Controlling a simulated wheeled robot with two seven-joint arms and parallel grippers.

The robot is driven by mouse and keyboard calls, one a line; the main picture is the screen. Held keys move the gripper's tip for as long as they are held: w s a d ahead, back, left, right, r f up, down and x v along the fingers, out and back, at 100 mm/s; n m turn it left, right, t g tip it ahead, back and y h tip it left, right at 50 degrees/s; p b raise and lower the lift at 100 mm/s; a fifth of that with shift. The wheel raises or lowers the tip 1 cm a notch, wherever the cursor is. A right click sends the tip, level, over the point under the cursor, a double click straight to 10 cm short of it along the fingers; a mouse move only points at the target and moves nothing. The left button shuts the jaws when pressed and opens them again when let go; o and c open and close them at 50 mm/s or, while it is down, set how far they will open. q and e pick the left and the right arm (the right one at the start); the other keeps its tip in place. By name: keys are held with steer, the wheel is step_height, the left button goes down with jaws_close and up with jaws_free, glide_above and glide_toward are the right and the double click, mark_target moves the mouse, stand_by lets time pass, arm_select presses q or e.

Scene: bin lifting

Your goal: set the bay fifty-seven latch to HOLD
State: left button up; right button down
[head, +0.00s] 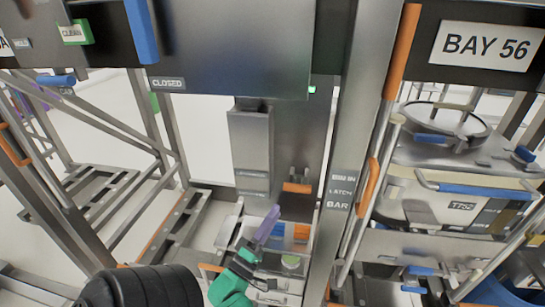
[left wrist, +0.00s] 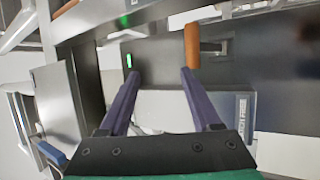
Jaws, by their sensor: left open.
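An orange handle (head: 297,187) sticks out from a dark grey panel, below and right of a grey box-like column. I take it for the latch handle, but no bay 57 sign is readable. In the left wrist view the orange handle (left wrist: 192,45) stands just beyond the tip of the right-hand finger. My left gripper (head: 272,212), green with purple fingers, is below and left of the handle in the head view. In the left wrist view the gripper (left wrist: 161,72) is open, with nothing between its fingers. Any HOLD mark by the handle is not readable. My right gripper is out of view.
A metal post (head: 345,185) lettered with LATCH and BAR stands right of the handle. A large grey panel (head: 235,45) marked CLOSED hangs above. Bay 56 (head: 486,46) with its loaded rack is at right. Open frames (head: 105,190) stand at left. A green light (head: 312,90) glows above.

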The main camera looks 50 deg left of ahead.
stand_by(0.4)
arm_select(q)
steer(key=b+v, duration=0.5)
steer(key=v, duration=0.9)
steer(key=shift+s, duration=0.2)
steer(key=shift+f, duration=0.15)
